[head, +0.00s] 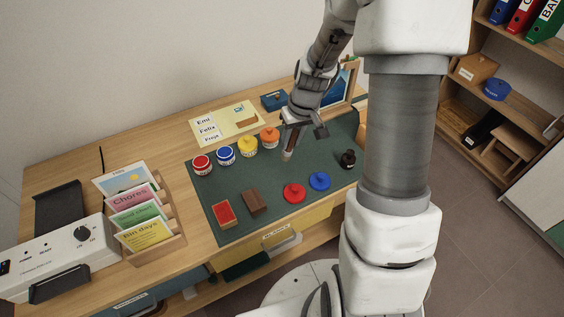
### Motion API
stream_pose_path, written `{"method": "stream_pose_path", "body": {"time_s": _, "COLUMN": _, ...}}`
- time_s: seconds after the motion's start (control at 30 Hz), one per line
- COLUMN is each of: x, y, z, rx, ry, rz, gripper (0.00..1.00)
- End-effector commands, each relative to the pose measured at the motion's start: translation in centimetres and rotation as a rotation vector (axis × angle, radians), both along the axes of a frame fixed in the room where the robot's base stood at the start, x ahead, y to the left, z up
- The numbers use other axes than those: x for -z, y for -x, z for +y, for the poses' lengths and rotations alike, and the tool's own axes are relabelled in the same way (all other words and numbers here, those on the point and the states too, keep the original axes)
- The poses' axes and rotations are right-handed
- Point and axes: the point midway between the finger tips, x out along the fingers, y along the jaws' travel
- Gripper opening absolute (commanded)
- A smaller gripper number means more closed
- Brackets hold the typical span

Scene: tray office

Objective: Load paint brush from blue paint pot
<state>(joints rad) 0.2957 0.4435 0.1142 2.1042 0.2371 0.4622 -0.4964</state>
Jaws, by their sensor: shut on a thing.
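The blue paint pot (226,155) stands upright on the dark green mat, second from the left in a row of pots. A blue surface shows inside its pale rim. My gripper (296,128) is above the mat, to the right of the pots, shut on a slim brush (288,151). The brush points down, with its lower end near the mat and apart from the blue pot. Much of the brush is hidden by the gripper.
A red pot (201,163), yellow pot (246,147) and orange pot (270,138) flank the blue one. Red (293,193) and blue (319,181) round discs, a dark bottle (348,159), a brown block (254,202) and a red-topped block (224,214) also occupy the mat (275,226).

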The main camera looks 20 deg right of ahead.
Motion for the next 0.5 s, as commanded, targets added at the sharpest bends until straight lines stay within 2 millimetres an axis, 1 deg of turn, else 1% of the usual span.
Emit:
{"method": "stream_pose_path", "body": {"time_s": 0.03, "x": 0.5, "y": -0.6, "z": -1.5, "rx": -0.015, "ry": 0.019, "rz": 0.015, "gripper": 0.0}}
{"method": "stream_pose_path", "body": {"time_s": 0.1, "x": 0.4, "y": -0.8, "z": -3.5, "rx": -0.038, "ry": 0.044, "rz": 0.045, "gripper": 0.0}}
{"method": "stream_pose_path", "body": {"time_s": 0.2, "x": 0.0, "y": -1.0, "z": -6.1, "rx": -0.064, "ry": 0.078, "rz": 0.087, "gripper": 0.0}}
{"method": "stream_pose_path", "body": {"time_s": 0.3, "x": -0.6, "y": -0.9, "z": -8.2, "rx": -0.081, "ry": 0.105, "rz": 0.122, "gripper": 0.0}}
{"method": "stream_pose_path", "body": {"time_s": 0.4, "x": -1.0, "y": -0.8, "z": -9.4, "rx": -0.093, "ry": 0.122, "rz": 0.146, "gripper": 0.0}}
{"method": "stream_pose_path", "body": {"time_s": 0.5, "x": -1.0, "y": -1.0, "z": -9.6, "rx": -0.1, "ry": 0.129, "rz": 0.158, "gripper": 0.0}}
